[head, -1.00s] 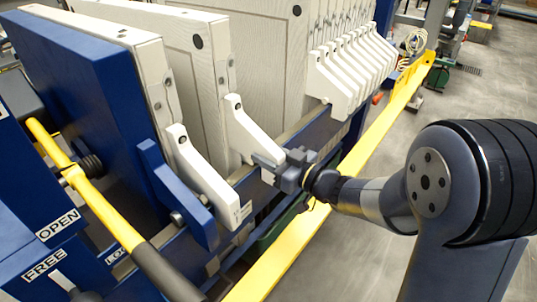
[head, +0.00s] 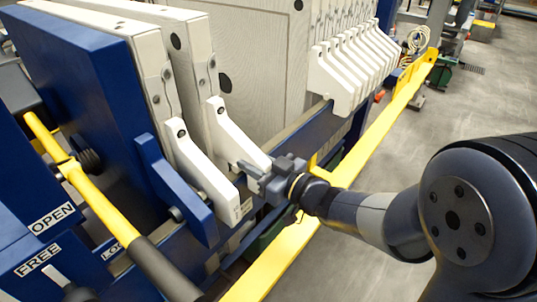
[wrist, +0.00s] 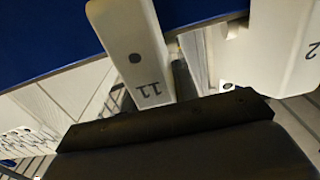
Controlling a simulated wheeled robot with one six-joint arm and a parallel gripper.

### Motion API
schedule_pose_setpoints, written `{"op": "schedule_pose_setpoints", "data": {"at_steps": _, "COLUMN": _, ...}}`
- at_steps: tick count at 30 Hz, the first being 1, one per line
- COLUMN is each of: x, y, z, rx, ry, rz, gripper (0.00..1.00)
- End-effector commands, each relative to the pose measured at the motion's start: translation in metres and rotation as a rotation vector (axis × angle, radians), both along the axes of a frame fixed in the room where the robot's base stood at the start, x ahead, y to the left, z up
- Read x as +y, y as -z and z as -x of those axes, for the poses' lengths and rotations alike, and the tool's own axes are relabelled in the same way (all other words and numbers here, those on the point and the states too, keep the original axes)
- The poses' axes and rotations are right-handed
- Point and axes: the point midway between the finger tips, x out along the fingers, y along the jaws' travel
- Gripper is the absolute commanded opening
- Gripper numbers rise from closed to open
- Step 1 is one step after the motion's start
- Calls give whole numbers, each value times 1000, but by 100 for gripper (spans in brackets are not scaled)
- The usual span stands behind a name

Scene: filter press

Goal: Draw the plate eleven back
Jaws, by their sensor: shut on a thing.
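Plate eleven is a cream filter plate with a long slanting side handle (head: 228,128). In the wrist view its handle (wrist: 125,30) bears the number 11 and a dark dot. My gripper (head: 262,178) is shut on the lower end of this handle. In the wrist view my dark gripper body (wrist: 170,122) fills the lower part and hides where the jaws meet the handle. Plate eleven stands upright, close to another cream plate (head: 205,172) on its left, with a narrow gap between them.
A blue end plate (head: 95,110) stands at the left. A row of packed cream plates (head: 345,75) stands at the far right, with a wide gap before it. A yellow lever (head: 95,205) is in front at left. A yellow rail (head: 375,150) runs along the floor side.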

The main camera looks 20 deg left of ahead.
Motion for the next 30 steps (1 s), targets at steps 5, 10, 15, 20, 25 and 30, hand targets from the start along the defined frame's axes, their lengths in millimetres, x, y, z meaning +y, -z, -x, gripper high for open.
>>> {"op": "schedule_pose_setpoints", "data": {"at_steps": 5, "x": 11, "y": 1, "z": 26, "rx": 0, "ry": -4, "rz": -1, "gripper": 0}}
{"op": "schedule_pose_setpoints", "data": {"at_steps": 10, "x": 12, "y": 0, "z": 30, "rx": 1, "ry": 4, "rz": 0, "gripper": 0}}
{"op": "schedule_pose_setpoints", "data": {"at_steps": 15, "x": 12, "y": 0, "z": 29, "rx": 1, "ry": 4, "rz": 0, "gripper": 0}}
{"op": "schedule_pose_setpoints", "data": {"at_steps": 20, "x": 12, "y": 0, "z": 30, "rx": 1, "ry": 3, "rz": 0, "gripper": 35}}
{"op": "schedule_pose_setpoints", "data": {"at_steps": 25, "x": 12, "y": 0, "z": 30, "rx": 1, "ry": 2, "rz": 1, "gripper": 49}}
{"op": "schedule_pose_setpoints", "data": {"at_steps": 30, "x": 12, "y": 0, "z": 30, "rx": 1, "ry": 2, "rz": 1, "gripper": 49}}
